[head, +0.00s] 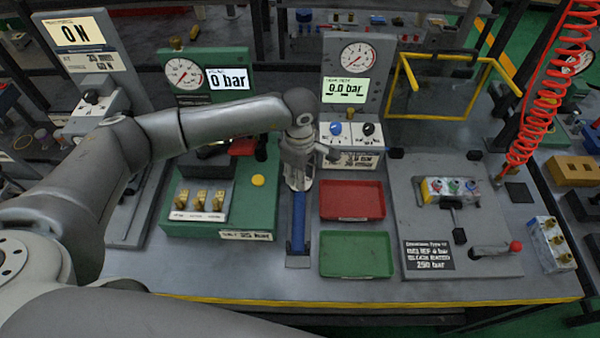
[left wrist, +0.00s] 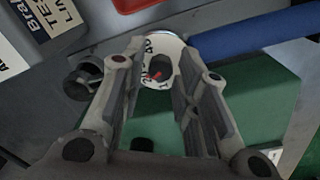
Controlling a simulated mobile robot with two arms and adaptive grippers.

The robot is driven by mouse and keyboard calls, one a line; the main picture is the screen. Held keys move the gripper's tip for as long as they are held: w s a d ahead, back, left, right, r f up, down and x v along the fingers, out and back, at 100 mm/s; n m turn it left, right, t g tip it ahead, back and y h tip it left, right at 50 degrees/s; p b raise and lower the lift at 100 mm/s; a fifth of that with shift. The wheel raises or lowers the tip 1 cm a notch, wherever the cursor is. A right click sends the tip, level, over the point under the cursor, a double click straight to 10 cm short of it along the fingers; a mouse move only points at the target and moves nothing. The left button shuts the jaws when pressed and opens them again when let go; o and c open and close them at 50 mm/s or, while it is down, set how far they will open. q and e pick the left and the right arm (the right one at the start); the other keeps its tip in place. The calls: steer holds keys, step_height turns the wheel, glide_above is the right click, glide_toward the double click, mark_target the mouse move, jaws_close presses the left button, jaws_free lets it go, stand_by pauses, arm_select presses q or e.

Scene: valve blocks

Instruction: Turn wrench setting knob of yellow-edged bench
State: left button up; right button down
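The yellow-edged bench (head: 200,272) fills the middle of the head view. A wrench with a blue handle (head: 298,222) lies lengthwise between the green panel and the trays; its blue handle also shows in the left wrist view (left wrist: 255,35). A white, round, numbered dial with a red pointer, apparently the setting knob (left wrist: 162,52), sits at the handle's end. My left gripper (head: 299,172) is over the far end of the wrench. In the left wrist view its fingers (left wrist: 165,69) are apart with the knob between them; contact is unclear. My right gripper is not in view.
A green gauge panel (head: 228,190) stands left of the wrench. A red tray (head: 350,200) and a green tray (head: 356,254) lie to its right. A red coiled hose (head: 548,95) hangs at the right.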

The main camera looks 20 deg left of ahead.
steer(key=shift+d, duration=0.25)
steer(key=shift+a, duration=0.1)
